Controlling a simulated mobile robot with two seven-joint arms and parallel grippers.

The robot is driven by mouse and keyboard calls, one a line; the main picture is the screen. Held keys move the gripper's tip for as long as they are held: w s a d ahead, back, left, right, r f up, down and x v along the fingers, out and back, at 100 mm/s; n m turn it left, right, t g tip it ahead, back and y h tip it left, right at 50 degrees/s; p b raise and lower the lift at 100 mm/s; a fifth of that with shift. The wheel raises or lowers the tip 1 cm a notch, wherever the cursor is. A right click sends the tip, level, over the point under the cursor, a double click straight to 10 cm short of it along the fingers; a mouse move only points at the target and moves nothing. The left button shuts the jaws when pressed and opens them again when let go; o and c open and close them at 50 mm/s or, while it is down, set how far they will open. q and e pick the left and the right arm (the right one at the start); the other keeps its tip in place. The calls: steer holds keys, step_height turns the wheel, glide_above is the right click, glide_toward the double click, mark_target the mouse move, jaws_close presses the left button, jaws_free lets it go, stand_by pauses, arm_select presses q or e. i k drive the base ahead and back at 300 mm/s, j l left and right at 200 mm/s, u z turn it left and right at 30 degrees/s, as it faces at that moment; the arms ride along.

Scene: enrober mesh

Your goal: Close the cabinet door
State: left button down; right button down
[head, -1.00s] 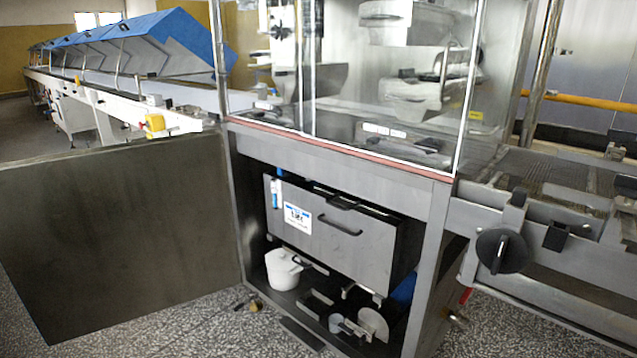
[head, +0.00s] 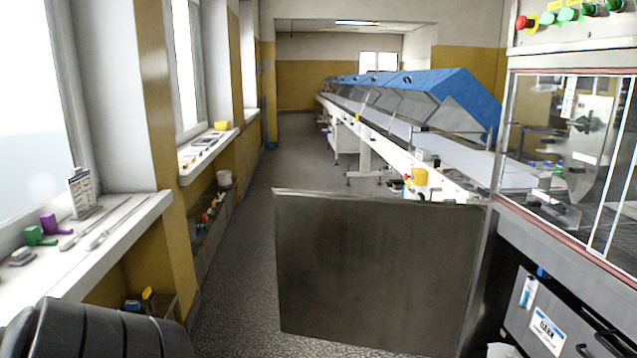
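The cabinet door (head: 375,270) is a flat dark metal panel in the middle of the head view. It stands wide open, swung out to the left from its hinge side at the cabinet (head: 530,222). Part of the cabinet's inside shows at the lower right, with a grey metal box (head: 560,310) that bears a white label. The rest of the opening is cut off by the frame edge. Neither of my grippers shows in this view.
A long conveyor line with blue covers (head: 440,90) runs back behind the door. Windowsills (head: 90,235) with small tools line the left wall. A black ribbed object (head: 95,330) fills the lower left corner. Grey floor (head: 245,260) is clear between wall and door.

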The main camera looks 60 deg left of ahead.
mark_target(395, 275)
steer(key=i+j, duration=0.1)
steer(key=j, duration=0.8)
steer(key=i+j+z, duration=0.1)
steer(key=j, duration=0.85)
steer(key=i+j, duration=0.1)
steer(key=j, duration=0.85)
steer(key=z, duration=0.05)
